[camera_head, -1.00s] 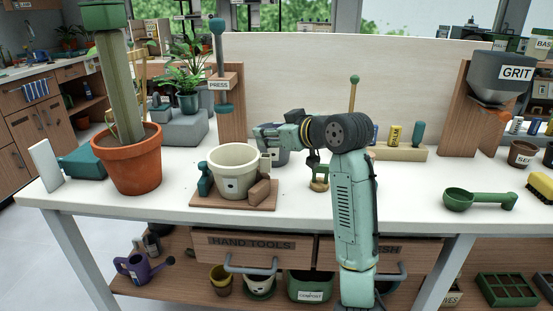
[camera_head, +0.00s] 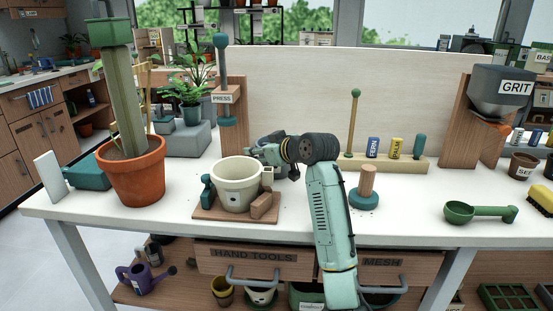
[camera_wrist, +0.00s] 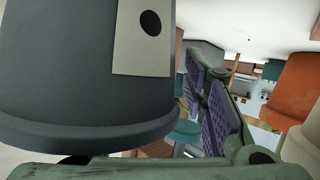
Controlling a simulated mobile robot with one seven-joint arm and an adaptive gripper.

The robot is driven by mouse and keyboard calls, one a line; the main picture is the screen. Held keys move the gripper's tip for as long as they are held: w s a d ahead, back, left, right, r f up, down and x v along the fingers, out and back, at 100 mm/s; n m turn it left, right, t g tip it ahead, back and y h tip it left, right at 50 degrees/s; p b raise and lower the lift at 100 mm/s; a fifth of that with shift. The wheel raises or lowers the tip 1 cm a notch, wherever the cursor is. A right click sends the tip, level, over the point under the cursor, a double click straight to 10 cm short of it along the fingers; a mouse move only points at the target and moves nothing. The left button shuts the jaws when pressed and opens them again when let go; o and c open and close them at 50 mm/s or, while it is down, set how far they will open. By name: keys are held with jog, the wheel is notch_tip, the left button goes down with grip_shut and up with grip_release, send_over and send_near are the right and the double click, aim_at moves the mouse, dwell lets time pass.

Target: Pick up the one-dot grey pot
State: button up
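The grey pot (camera_wrist: 70,85) fills the left of the wrist view, very close. It is dark grey with a pale label bearing one black dot, and its rim shows toward the bottom. In the head view the grey pot (camera_head: 291,171) is mostly hidden behind my arm, on the white bench right of the cream pot (camera_head: 232,187). My gripper (camera_head: 264,151) is beside it. In the wrist view one green finger with purple pads stands right of the pot, with a small gap; the other finger is hidden. The gripper looks open.
The cream pot stands on a wooden board (camera_head: 208,215) with small blocks. A teal-based wooden-handled tool (camera_head: 364,198) stands right of my arm. A terracotta pot (camera_head: 134,178) is at left, a press stand (camera_head: 233,115) behind, and a green scoop (camera_head: 460,212) at right.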

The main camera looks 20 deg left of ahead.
jog(key=shift+c, duration=0.4)
grip_shut()
